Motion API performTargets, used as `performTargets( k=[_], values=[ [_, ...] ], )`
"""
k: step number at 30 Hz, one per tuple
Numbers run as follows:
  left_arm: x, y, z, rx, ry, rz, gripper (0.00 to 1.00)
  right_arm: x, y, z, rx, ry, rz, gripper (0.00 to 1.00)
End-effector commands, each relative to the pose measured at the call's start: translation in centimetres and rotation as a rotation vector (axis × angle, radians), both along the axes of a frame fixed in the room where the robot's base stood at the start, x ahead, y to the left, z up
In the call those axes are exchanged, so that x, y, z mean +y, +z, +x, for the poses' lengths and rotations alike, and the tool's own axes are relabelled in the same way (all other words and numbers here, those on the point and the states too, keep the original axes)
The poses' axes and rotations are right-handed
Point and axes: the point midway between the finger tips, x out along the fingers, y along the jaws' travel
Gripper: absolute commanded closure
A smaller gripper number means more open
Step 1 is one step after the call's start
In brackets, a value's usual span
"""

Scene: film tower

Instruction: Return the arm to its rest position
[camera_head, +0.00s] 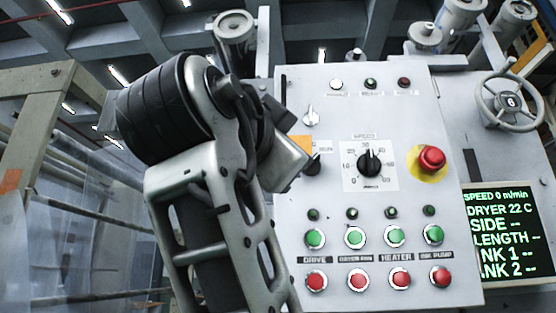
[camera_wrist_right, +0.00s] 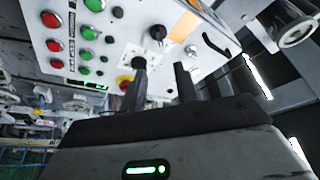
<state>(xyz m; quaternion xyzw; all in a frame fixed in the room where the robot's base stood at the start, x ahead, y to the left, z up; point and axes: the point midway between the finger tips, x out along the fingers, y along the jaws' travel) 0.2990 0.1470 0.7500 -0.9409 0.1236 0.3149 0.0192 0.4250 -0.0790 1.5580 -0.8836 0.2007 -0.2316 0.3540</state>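My right gripper (camera_wrist_right: 161,68) shows in the right wrist view with its two dark fingers apart and nothing visible between them. The fingers point at the grey control panel (camera_wrist_right: 115,22), and the gap to it is hard to judge. In the head view my arm stands large at centre left, bent in front of the panel's left side (camera_head: 420,105); the fingertips cannot be made out there. The black speed dial (camera_head: 369,162) has its pointer up. A black selector knob (camera_head: 313,164) sits left of it, beside my arm. My left gripper is not in view.
The panel carries a red emergency button (camera_head: 432,158), green buttons (camera_head: 355,237) and red buttons (camera_head: 359,279). A display (camera_head: 500,235) at right reads speed 0 m/min. A handwheel (camera_head: 510,101) sticks out at upper right. A beige frame (camera_head: 35,140) stands at left.

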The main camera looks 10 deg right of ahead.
Motion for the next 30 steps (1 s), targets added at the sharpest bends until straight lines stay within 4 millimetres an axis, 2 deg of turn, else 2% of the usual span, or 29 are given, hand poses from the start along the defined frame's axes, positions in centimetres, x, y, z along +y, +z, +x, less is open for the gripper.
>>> performTargets(
  k=[6, 23, 26, 29, 30],
  values=[
    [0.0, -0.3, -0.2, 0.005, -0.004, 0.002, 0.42, 0.7, -0.4, -1.1, -0.001, 0.000, 0.001, 0.69],
    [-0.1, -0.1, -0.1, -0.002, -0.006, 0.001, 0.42, 0.7, -0.4, -1.0, 0.003, 0.000, -0.001, 0.69],
    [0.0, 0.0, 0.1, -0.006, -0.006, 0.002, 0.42, 0.3, -1.7, 0.3, 0.041, 0.008, -0.007, 0.69],
    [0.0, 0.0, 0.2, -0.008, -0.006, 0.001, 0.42, -0.5, -5.1, 3.4, 0.137, 0.029, -0.026, 0.69],
    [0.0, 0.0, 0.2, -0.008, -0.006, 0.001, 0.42, -1.0, -7.1, 4.9, 0.190, 0.041, -0.036, 0.69]
  ],
)
